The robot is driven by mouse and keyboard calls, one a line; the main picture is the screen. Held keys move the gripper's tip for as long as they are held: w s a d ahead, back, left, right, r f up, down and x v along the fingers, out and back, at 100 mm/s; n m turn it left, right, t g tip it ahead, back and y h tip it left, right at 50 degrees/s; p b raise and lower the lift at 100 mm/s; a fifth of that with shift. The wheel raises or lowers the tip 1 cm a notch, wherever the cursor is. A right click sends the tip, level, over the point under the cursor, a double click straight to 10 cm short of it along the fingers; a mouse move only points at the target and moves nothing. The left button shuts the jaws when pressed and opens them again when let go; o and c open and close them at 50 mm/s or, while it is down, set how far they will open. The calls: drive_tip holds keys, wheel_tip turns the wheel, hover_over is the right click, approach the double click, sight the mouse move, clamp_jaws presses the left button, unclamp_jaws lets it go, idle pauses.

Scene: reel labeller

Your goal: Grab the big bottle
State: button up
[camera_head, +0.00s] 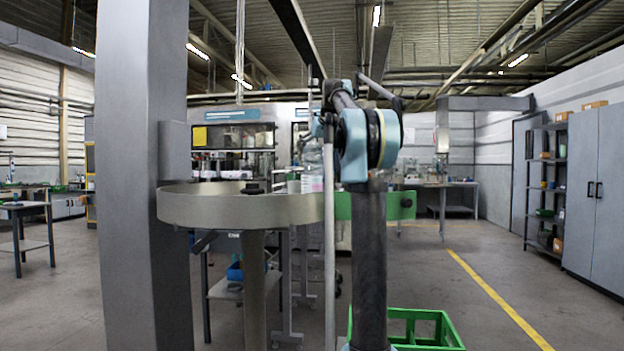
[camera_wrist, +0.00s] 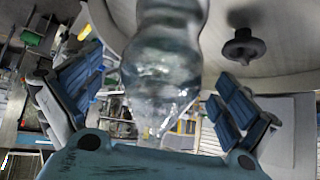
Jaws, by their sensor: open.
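A large clear ribbed bottle (camera_wrist: 160,70) fills the middle of the wrist view. It lies between the two fingers of my gripper (camera_wrist: 158,102). The fingers are open, with blue pads on either side and a visible gap to the bottle. In the head view a clear bottle (camera_head: 313,168) shows partly at the right end of a round rimmed table (camera_head: 240,210), beside my arm. My gripper is hidden there behind the arm.
A dark knob (camera_wrist: 243,46) stands on the round table, right of the bottle in the wrist view. A grey pillar (camera_head: 140,180) stands at the left. A green crate (camera_head: 425,330) is on the floor by my arm. The floor at right is clear.

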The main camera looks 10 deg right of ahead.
drive_tip(key=x, duration=0.2)
drive_tip(key=shift+w+a+f, duration=0.1)
drive_tip(key=shift+w+f, duration=0.05)
drive_tip(key=shift+f, duration=0.05)
drive_tip(key=c, duration=2.2)
drive_tip(key=shift+r, duration=0.15)
